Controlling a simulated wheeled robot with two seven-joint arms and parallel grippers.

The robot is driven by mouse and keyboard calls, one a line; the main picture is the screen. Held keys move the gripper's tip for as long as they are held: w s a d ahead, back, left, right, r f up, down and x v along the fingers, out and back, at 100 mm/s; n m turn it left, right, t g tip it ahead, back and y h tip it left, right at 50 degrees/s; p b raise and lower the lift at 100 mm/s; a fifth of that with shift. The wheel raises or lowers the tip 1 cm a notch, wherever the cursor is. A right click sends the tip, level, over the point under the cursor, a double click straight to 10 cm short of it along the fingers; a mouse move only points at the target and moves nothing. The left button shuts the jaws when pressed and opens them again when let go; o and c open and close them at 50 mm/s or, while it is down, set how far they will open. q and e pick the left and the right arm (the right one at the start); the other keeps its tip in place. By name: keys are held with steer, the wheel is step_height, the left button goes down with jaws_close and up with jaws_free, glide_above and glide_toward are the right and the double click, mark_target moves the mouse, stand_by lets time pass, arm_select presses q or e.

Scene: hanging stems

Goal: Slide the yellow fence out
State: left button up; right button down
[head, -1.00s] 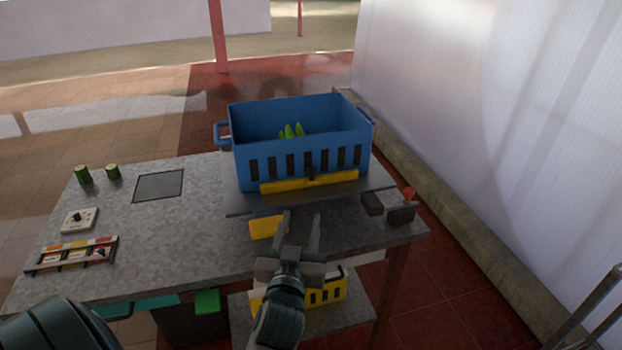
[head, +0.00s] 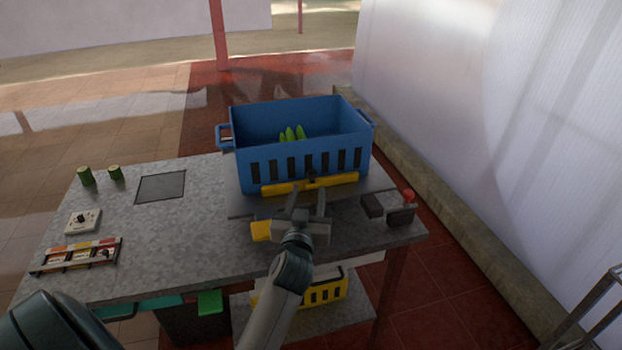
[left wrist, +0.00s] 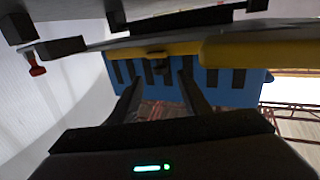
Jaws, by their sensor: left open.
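The yellow fence (head: 340,181) is a long bar lying along the foot of the blue crate's front, with a small dark knob (head: 311,180) near its middle. In the left wrist view the fence (left wrist: 150,55) runs across the crate's slotted face, partly hidden by a nearer yellow piece. The blue crate (head: 352,128) stands on a grey plate and holds green tips. My left gripper (head: 308,195) is open and empty, just in front of the fence, its fingers pointing at the knob. Contact cannot be told. My right gripper is not in view.
A yellow block (head: 261,231) sits at the table's front edge. Dark blocks and a red knob (head: 408,194) stand at the right corner. A white dial box (head: 83,221), a striped rack (head: 77,256) and two green cylinders (head: 86,176) are at left.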

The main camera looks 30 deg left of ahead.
mark_target(312, 178)
arm_select(q)
steer(key=x, duration=0.5)
steer(key=shift+w+p, duration=0.1)
steer(key=shift+p, duration=0.2)
steer(key=shift+w+a, duration=0.25)
steer(key=shift+w, duration=0.15)
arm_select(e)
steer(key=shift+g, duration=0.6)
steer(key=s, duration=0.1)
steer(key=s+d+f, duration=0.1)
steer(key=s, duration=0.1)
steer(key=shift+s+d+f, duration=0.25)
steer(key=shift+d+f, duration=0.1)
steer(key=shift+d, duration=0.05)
arm_select(q)
steer(key=shift+c, duration=0.6)
jaws_close()
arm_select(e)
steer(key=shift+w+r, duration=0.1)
